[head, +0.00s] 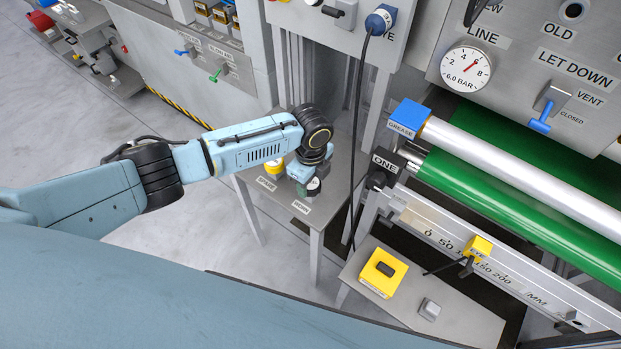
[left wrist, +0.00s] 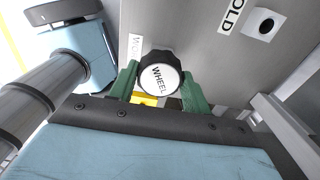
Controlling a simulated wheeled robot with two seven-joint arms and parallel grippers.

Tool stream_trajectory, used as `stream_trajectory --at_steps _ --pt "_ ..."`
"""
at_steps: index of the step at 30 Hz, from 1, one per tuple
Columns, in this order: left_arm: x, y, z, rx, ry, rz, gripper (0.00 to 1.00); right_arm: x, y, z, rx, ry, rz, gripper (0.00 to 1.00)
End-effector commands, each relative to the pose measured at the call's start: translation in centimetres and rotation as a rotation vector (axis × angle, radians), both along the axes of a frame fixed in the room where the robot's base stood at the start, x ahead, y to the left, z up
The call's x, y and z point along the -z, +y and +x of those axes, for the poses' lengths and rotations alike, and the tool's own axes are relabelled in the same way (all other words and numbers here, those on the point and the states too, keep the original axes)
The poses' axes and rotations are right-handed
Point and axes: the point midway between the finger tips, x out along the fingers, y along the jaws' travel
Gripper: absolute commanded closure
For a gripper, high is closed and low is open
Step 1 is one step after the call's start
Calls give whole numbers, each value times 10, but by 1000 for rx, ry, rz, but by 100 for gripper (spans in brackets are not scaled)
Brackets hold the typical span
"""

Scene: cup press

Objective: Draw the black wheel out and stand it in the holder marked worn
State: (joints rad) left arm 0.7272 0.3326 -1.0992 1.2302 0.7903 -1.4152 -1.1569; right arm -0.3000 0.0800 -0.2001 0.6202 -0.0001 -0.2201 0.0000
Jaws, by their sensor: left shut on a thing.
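The black wheel (left wrist: 160,75), with a white face lettered WHEEL, sits between the green fingers of my left gripper (left wrist: 158,88) in the left wrist view. In the head view, my left gripper (head: 306,180) is low over the small grey table, and the dark wheel (head: 314,186) shows at its fingers. The WORN label (head: 301,207) is on the table near the front edge, just in front of the wheel. The holder itself is hidden, so I cannot tell whether the wheel stands in it. My right gripper is out of view.
A yellow thing (head: 274,167) stands behind the SPARE label (head: 266,184), left of my gripper. A black cable (head: 357,130) hangs to the right. A press with a green roller (head: 500,195) and a lower table with a yellow box (head: 383,272) lie further right.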

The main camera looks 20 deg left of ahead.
Motion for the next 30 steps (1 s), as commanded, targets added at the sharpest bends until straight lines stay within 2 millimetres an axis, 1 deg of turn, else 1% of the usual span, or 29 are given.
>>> stream_trajectory --at_steps 2,3,8,16,20,23,30 --pt "3 0 0 0 0 0 79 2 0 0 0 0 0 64" --pt "2 0 0 0 -1 0 48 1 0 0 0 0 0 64" --pt "2 0 0 0 -1 0 27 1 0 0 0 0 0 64" --pt "1 0 0 0 0 0 27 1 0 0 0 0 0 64" --pt "-8 0 1 0 -2 -2 27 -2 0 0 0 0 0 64" --pt "-25 0 1 2 -3 -1 27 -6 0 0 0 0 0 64" --pt "-80 0 1 2 -5 -2 27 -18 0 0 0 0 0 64"
